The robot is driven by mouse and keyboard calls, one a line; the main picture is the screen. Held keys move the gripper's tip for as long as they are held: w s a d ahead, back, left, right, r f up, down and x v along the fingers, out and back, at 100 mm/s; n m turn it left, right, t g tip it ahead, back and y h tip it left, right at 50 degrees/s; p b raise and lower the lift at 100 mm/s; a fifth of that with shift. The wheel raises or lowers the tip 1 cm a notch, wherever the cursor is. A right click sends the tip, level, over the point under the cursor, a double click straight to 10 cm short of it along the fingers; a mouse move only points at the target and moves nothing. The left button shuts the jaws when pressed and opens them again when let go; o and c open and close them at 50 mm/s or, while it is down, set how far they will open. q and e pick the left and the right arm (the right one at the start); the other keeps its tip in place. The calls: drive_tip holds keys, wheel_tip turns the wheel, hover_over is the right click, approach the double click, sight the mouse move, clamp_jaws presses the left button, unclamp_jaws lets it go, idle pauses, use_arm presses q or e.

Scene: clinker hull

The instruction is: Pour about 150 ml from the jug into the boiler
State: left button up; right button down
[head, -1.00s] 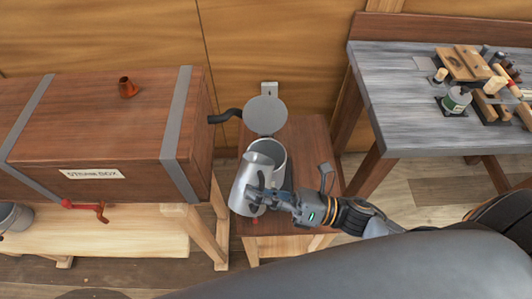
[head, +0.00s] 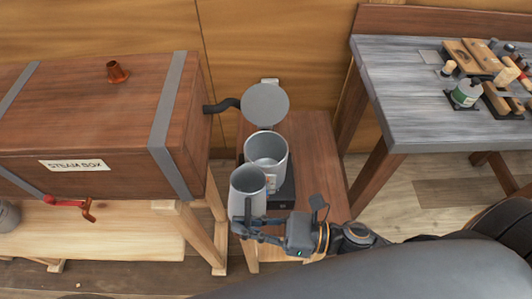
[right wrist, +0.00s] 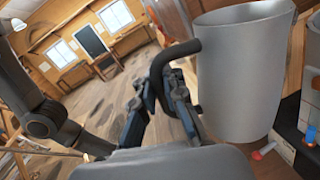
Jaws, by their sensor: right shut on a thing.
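The jug (head: 248,185) is a grey metal vessel, standing about upright just in front and to the left of the boiler. My right gripper (head: 246,228) is shut on its dark handle. The wrist view shows the jug (right wrist: 240,70) large and the fingers (right wrist: 165,110) around the handle (right wrist: 178,55). The boiler (head: 278,152) is a grey open pot with its round lid (head: 265,104) raised behind it. A paler surface shows inside the boiler, but I cannot read a level. The jug's contents are not clear. My left gripper is out of view.
The boiler stands on a small wooden table (head: 318,165).

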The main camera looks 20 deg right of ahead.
drive_tip(key=shift+s+a+f+n+h+b, duration=0.2)
drive_tip(key=shift+f+n+b, duration=0.4)
drive_tip(key=shift+f, duration=0.3)
drive_tip(key=shift+s+a+f+n+h+b, duration=0.1)
drive_tip(key=shift+s+a+f+n+b, duration=0.1)
drive_tip(key=shift+f+n+b, duration=0.45)
drive_tip(key=shift+f, duration=0.25)
